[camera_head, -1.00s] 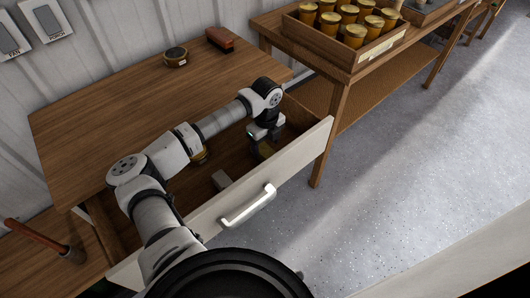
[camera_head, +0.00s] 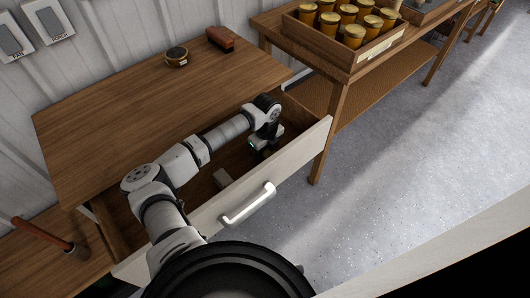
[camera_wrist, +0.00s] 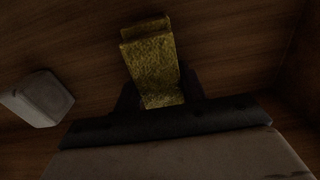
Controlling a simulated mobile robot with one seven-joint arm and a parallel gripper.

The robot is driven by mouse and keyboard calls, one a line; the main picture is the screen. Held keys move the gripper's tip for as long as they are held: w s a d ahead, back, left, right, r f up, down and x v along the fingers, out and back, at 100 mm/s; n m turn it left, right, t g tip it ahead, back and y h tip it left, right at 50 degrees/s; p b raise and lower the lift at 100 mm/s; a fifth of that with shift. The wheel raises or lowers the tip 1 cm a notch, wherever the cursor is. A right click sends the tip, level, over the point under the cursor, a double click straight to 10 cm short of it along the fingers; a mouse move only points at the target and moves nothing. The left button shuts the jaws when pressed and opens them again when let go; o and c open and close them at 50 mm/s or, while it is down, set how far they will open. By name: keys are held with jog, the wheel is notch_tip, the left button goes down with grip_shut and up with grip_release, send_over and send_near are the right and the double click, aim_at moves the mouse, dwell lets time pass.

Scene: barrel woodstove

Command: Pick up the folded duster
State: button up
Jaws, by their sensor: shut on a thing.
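The folded duster (camera_wrist: 153,65) is a yellow, fuzzy cloth with a fold at its far end. In the wrist view it sits between the two dark fingers of my gripper (camera_wrist: 160,97), which is shut on it. In the head view my gripper (camera_head: 263,150) is down inside the open drawer, near its right end, and the arm hides most of the duster. I cannot tell whether the duster touches the drawer floor.
A pale grey block (camera_wrist: 38,98) lies in the drawer left of the duster; the head view shows it too (camera_head: 222,178). The drawer front with its white handle (camera_head: 248,204) is close. A tin (camera_head: 177,57) and a brush (camera_head: 220,39) stand on the tabletop above.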

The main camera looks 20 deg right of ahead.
notch_tip(320, 180, up, 20)
jog(key=b, duration=0.4)
jog(key=o, duration=0.4)
jog(key=c, duration=0.3)
jog(key=shift+w+r, duration=0.1)
jog(key=shift+c, duration=0.2)
